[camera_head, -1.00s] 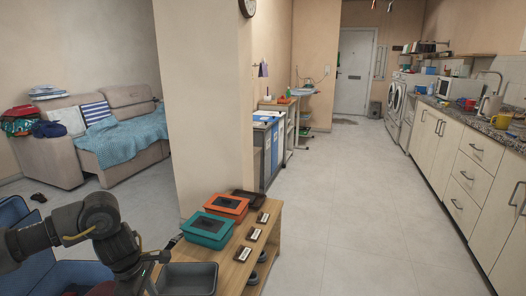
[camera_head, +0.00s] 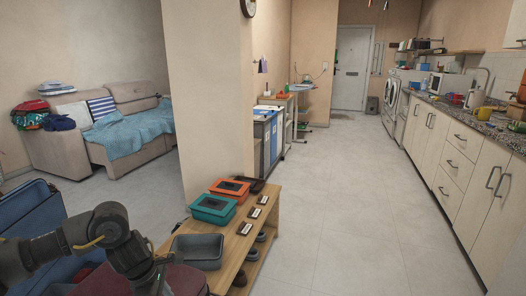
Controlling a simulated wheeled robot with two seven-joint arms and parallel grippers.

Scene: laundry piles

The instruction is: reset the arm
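My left arm (camera_head: 105,238) comes in at the lower left of the head view, bent at a joint with its forearm pointing down. Its gripper end is cut off or hidden at the bottom edge, so its fingers do not show. My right arm and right gripper are not in the picture.
The bench holds a grey tray (camera_head: 197,252), a teal box (camera_head: 213,209), an orange box (camera_head: 230,189) and small labels. A wall pillar (camera_head: 212,90) stands behind it. Kitchen cabinets (camera_head: 450,165) line the right. The tiled floor (camera_head: 345,200) between is clear.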

